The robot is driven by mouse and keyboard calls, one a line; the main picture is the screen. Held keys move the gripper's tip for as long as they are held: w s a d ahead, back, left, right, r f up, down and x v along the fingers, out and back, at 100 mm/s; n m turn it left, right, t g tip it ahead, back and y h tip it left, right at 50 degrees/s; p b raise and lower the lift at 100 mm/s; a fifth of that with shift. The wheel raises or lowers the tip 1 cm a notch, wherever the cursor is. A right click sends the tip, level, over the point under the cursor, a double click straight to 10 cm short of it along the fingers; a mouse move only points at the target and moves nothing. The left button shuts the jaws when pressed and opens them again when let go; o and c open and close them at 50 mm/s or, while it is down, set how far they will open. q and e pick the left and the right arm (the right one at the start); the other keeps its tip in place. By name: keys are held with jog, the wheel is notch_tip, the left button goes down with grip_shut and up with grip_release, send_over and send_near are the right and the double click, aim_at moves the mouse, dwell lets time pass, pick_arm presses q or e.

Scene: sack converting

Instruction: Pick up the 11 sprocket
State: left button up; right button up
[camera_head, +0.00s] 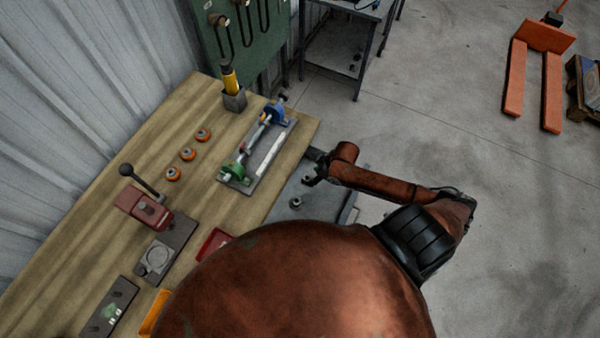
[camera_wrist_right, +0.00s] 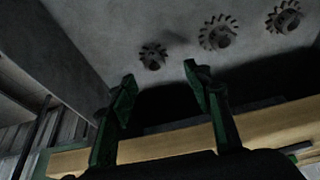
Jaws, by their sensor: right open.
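Three dark toothed sprockets sit apart on a grey surface in the right wrist view: a left one (camera_wrist_right: 153,56), a middle one (camera_wrist_right: 217,34) and a right one (camera_wrist_right: 285,17). I cannot read any number on them, so I cannot tell which is the 11 sprocket. One sprocket (camera_head: 296,202) also shows in the head view on the grey tray (camera_head: 275,210) beside the bench. My right gripper (camera_wrist_right: 159,75) is open and empty, its fingertips just short of the left sprocket. In the head view my right gripper (camera_head: 314,169) is over the tray's far end, partly hiding it. My left gripper is not in view.
The wooden bench (camera_head: 155,130) holds a shaft fixture (camera_head: 265,150), several orange rings (camera_head: 188,153), a red lever press (camera_head: 145,208) and a yellow-handled tool in a holder (camera_head: 232,85). An orange pallet jack (camera_head: 545,38) stands far right; the floor between is clear.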

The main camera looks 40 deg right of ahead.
aim_at(308, 177)
jog(key=shift+w+d+f, duration=0.2)
jog(key=shift+w+f, duration=0.3)
jog(key=shift+w, duration=0.2)
jog(key=shift+s+a+f, duration=0.1)
jog(key=shift+s+f, duration=0.05)
jog(key=shift+f, duration=0.35)
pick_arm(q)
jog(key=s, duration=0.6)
pick_arm(e)
jog(key=x, duration=0.2)
jog(key=shift+w+f, duration=0.15)
jog(key=shift+w, duration=0.25)
jog(key=x, duration=0.3)
jog(key=c, duration=1.1)
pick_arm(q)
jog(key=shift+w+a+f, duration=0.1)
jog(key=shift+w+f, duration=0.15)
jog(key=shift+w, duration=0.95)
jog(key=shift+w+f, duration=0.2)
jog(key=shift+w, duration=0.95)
pick_arm(e)
grip_shut()
